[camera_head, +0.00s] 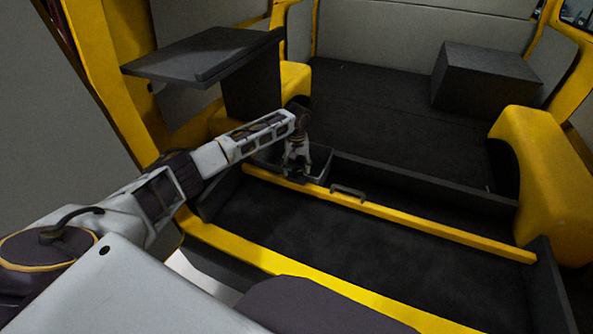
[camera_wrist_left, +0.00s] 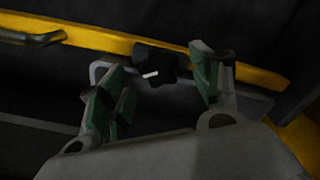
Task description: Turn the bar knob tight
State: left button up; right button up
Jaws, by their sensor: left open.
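My left gripper (camera_head: 297,168) points down over the yellow bar near its left end. In the left wrist view its green-padded fingers (camera_wrist_left: 160,83) are spread apart. A dark knob (camera_wrist_left: 157,62) with a small white mark shows between and just beyond the fingertips, against the yellow bar. I take it to be the bar knob; no finger is clearly closed on it, and contact cannot be told. In the head view the gripper hides the knob. The yellow bar (camera_head: 430,224) runs across the van floor. My right gripper is not in view.
A dark handle (camera_head: 347,192) stands on the bar to the right of the gripper; it also shows in the left wrist view (camera_wrist_left: 32,38). A dark shelf (camera_head: 200,55) overhangs at the upper left. A dark box (camera_head: 485,75) sits at the back right. The recessed floor (camera_head: 350,245) in front is clear.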

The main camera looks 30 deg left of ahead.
pick_arm(q)
jog(key=shift+f, duration=0.8)
jog(key=shift+c, duration=0.5)
jog(key=c, duration=1)
